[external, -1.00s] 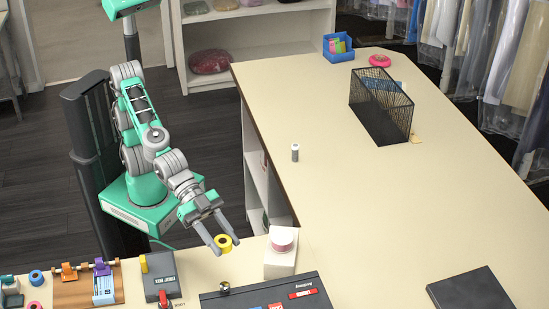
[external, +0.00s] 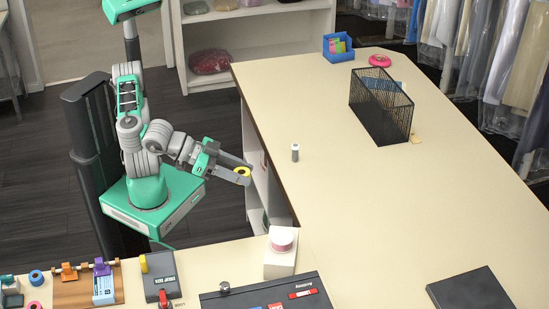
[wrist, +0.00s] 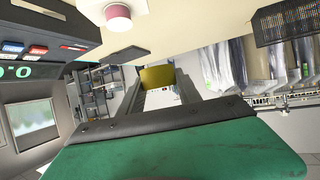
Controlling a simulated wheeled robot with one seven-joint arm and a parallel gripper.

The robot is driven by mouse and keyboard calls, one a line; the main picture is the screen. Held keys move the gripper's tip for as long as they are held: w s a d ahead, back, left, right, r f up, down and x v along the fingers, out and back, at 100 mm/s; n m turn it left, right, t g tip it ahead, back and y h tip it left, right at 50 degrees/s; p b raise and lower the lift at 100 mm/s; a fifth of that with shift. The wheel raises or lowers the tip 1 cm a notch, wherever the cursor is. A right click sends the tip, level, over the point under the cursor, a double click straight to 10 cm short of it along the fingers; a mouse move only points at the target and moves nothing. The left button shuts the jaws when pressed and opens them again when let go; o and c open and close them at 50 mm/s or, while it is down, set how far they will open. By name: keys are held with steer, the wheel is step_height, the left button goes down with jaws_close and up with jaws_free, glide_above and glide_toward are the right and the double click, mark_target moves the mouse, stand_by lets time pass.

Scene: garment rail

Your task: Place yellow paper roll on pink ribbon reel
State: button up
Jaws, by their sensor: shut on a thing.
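The yellow paper roll (external: 243,172) is held at the fingertips of my gripper (external: 240,174), which is shut on it. It is in the air left of the long table's edge. In the wrist view the yellow roll (wrist: 158,77) sits between the two fingers. A bright pink ring-shaped reel (external: 380,60) lies flat at the far end of the long table, well away from my gripper. A paler pink round reel (external: 282,236) sits on a white block on the near counter. I cannot tell for sure which is the ribbon reel.
The long table (external: 400,220) is mostly bare. On it stand a small grey-and-white cylinder (external: 295,152), a black wire basket (external: 381,108) and a blue box (external: 338,48). The white block (external: 280,264) and a dark scale-like unit (external: 265,294) are on the near counter.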

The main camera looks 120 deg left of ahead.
steer(key=w+d+f+p, duration=0.1)
steer(key=w+f, duration=0.2)
steer(key=w, duration=0.2)
steer(key=w+f+p, duration=0.1)
steer(key=w+f, duration=0.2)
steer(key=w, duration=0.2)
glide_above(282, 241)
step_height(282, 241, down, 4)
steer(key=shift+w+a+f+p, duration=0.1)
steer(key=shift+f+p, duration=0.1)
steer(key=shift+p, duration=0.25)
step_height(282, 241, down, 2)
steer(key=shift+f+p, duration=0.25)
steer(key=shift+p, duration=0.25)
steer(key=shift+f+b, duration=0.3)
steer(key=shift+f, duration=0.15)
steer(key=o, duration=1.3)
steer(key=shift+r, duration=0.1)
